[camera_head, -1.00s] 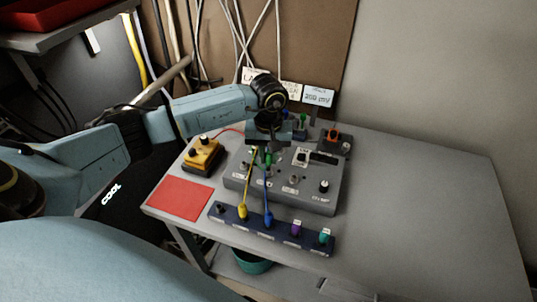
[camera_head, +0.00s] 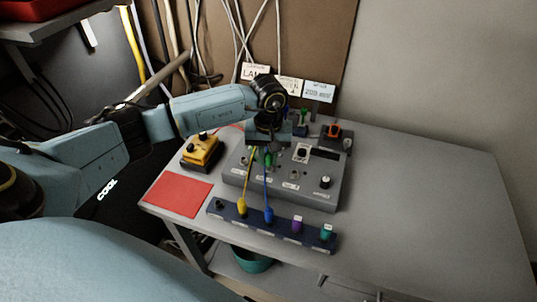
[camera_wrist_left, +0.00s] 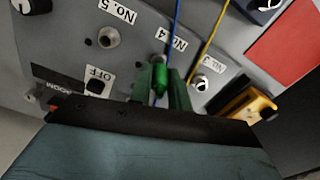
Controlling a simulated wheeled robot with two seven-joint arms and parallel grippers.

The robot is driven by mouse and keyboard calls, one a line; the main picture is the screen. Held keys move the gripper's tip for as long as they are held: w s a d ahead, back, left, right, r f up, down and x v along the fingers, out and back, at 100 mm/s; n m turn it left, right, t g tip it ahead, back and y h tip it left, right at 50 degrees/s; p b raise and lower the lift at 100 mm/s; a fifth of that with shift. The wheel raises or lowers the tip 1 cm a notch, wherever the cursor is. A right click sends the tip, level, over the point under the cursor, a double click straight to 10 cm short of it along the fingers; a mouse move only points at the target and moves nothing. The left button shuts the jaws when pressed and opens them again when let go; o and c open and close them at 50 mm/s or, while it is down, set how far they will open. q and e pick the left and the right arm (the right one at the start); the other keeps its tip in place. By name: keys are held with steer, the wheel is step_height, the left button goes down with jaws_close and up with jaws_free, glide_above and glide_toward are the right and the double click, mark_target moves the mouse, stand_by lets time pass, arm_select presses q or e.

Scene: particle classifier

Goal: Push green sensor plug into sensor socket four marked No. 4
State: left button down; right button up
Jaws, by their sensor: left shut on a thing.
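My left gripper (camera_head: 265,150) is over the grey classifier box (camera_head: 325,197), fingers pointing down at its top face. It is shut on the green sensor plug (camera_wrist_left: 160,77), which shows upright between the fingers in the left wrist view. In the head view the green plug (camera_head: 267,160) shows just below the gripper. The No. 4 label (camera_wrist_left: 171,39) is just beyond the plug, in line with it; the No. 4 socket is mostly hidden, so I cannot tell how far the plug is in. My right gripper is not in view.
A blue strip (camera_head: 283,229) in front holds several plugs; yellow (camera_head: 250,172) and blue (camera_head: 266,190) cables run from it past the gripper. A yellow box (camera_head: 201,151) and red sheet (camera_head: 178,196) lie left. The No. 5 socket (camera_wrist_left: 109,37) is open. The table's right side is clear.

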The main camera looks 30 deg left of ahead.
mark_target(269, 154)
arm_select(q)
steer(key=shift+f+b, duration=0.4)
steer(key=shift+f, duration=0.05)
steer(key=c, duration=1.2)
jaws_free()
steer(key=shift+c, duration=0.2)
step_height(269, 154, up, 14)
steer(key=shift+f+p, duration=0.25)
steer(key=shift+p, duration=0.05)
